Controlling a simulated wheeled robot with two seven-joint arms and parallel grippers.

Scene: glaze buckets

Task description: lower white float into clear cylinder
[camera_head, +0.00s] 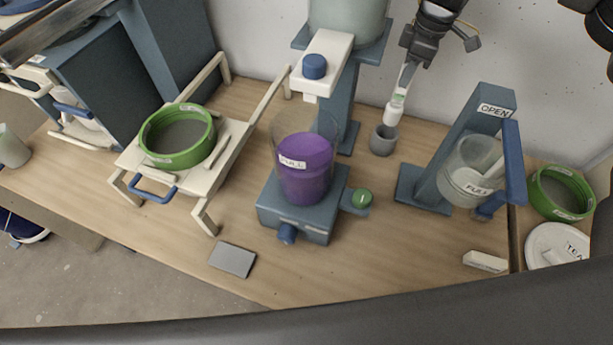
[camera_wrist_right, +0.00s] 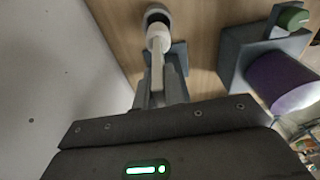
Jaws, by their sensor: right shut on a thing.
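My right gripper (camera_head: 405,78) comes down from the top and is shut on the stem of the white float (camera_head: 394,112). The float hangs just above or at the mouth of a small grey cup (camera_head: 383,141); I cannot tell whether they touch. The right wrist view shows the float (camera_wrist_right: 158,38) in front of the cup's dark opening (camera_wrist_right: 156,13). My left gripper does not show.
A blue-grey base with a green knob (camera_head: 362,198) carries the purple vessel. A green-rimmed sieve (camera_head: 177,138) sits on a cream frame at left. Another green ring (camera_head: 560,192) and a white lid (camera_head: 545,243) are at far right. The front middle of the table is mostly clear.

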